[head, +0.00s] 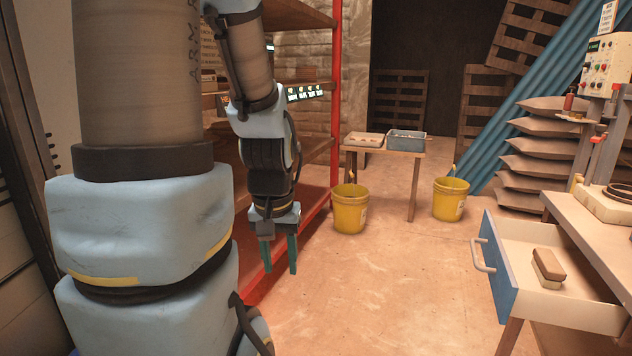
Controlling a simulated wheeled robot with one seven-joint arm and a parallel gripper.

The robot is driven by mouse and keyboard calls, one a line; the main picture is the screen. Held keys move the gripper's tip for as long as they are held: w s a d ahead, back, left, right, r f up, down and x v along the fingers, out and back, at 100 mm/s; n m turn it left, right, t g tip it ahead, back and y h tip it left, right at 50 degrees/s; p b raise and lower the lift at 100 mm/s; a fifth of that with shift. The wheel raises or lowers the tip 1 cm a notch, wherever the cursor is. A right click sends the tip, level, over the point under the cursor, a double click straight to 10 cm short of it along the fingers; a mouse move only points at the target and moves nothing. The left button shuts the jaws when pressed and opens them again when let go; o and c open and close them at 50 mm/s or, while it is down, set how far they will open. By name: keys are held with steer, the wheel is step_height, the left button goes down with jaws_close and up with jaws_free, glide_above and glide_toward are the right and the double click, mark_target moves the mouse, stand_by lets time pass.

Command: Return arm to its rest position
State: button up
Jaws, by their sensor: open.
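My gripper (279,254) hangs at the end of my arm, left of the picture's middle. Its two teal fingers point down and stand apart, with nothing between them. It is in the air, in front of the red-framed shelf. My arm's large upper links fill the left side of the head view and hide part of the shelf.
A red-framed shelf (336,100) stands behind my arm. A small table (412,155) bears two trays, with yellow buckets (350,209) (451,199) beside it. At right, a workbench has an open drawer (505,262) holding a brown-and-cream block (548,267). The middle floor is clear.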

step_height(320, 180, up, 16)
steer(key=p, duration=1.4)
steer(key=shift+r, duration=0.2)
